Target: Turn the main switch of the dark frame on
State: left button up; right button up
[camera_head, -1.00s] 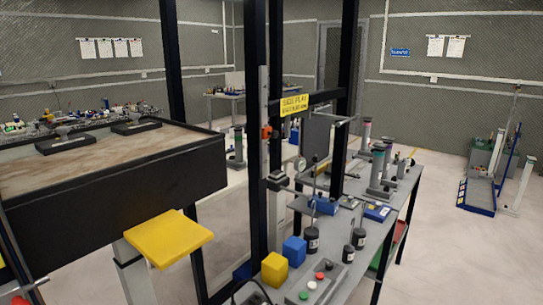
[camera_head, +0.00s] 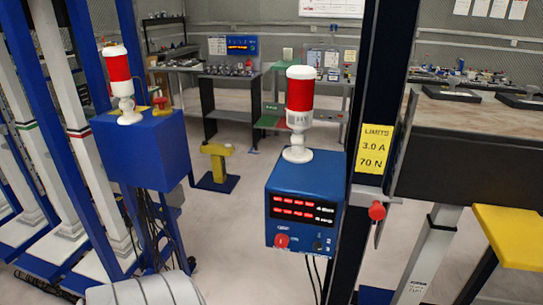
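The dark frame's black post (camera_head: 383,95) stands right of centre, with a yellow limits label (camera_head: 371,148) reading 3.0 A and 70 N. A blue control box (camera_head: 290,190) sits against the post's left side. Its front has lit red digits (camera_head: 293,207), a red round switch (camera_head: 281,241) at lower left and a small dark knob (camera_head: 318,246) at lower right. I cannot tell which way the switch is turned. A red and white beacon lamp (camera_head: 299,95) stands on the box.
A second blue box (camera_head: 145,150) with a red beacon (camera_head: 116,65) is at left by blue and white columns. A red knob (camera_head: 377,211) juts from the dark post. A black-sided table (camera_head: 465,165) and yellow-topped stand (camera_head: 515,235) are at right. Floor behind is partly clear.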

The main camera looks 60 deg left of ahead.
aim_at(282, 240)
jog(key=j+u, duration=0.15)
jog(key=u, duration=1.2)
jog(key=k+j, duration=0.05)
